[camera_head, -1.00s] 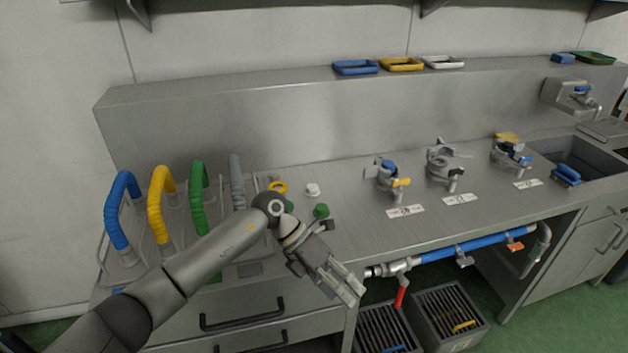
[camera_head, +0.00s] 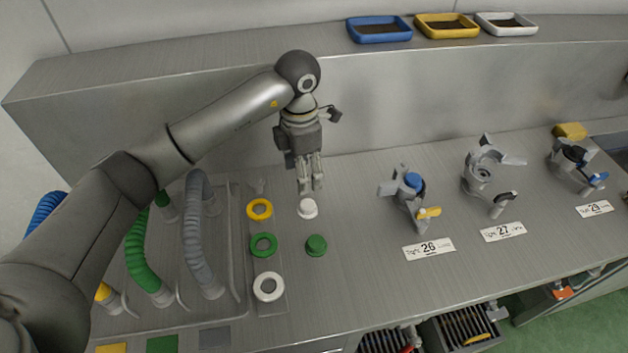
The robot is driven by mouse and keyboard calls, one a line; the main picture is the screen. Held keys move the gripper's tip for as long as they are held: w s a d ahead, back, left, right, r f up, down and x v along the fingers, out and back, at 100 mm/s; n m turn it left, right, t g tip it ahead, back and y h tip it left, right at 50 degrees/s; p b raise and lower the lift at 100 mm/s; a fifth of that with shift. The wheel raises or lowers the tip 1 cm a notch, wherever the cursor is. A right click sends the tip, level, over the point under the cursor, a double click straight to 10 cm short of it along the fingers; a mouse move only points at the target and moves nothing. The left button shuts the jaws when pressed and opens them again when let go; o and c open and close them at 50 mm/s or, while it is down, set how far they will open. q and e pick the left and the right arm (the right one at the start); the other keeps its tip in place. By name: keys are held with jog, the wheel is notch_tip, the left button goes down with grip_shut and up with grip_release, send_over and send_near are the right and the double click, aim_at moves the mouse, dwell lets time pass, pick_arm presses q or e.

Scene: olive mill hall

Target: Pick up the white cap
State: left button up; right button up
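The white cap (camera_head: 307,209) sits on the steel counter, to the right of the yellow ring. My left gripper (camera_head: 312,190) points down just above and behind the cap, with its fingertips close to the cap's upper edge. Its fingers look close together, with a narrow gap between them. I cannot tell whether they touch the cap. A green cap (camera_head: 316,245) stands on the counter in front of the white one. My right gripper is not in view.
Yellow (camera_head: 259,209), green (camera_head: 263,245) and white (camera_head: 268,287) rings lie left of the caps. Coloured hoses, such as the grey one (camera_head: 198,240), stand further left. A clamp fixture (camera_head: 411,195) labelled 26 stands to the right. The counter between is clear.

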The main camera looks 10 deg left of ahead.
aim_at(307, 204)
pick_arm(q)
jog(key=f, duration=0.2)
jog(key=f+p, duration=0.1)
jog(key=shift+s+a+f, duration=0.1)
jog(key=shift+s+f, duration=0.1)
jog(key=shift+f, duration=0.55)
jog(key=shift+f+p, duration=0.3)
jog(key=f+p, duration=0.1)
jog(key=f, duration=0.1)
jog(key=d+f+p, duration=0.1)
jog(key=f, duration=0.1)
jog(key=shift+f, duration=0.55)
jog(key=c, duration=1)
jog(key=shift+c, duration=0.5)
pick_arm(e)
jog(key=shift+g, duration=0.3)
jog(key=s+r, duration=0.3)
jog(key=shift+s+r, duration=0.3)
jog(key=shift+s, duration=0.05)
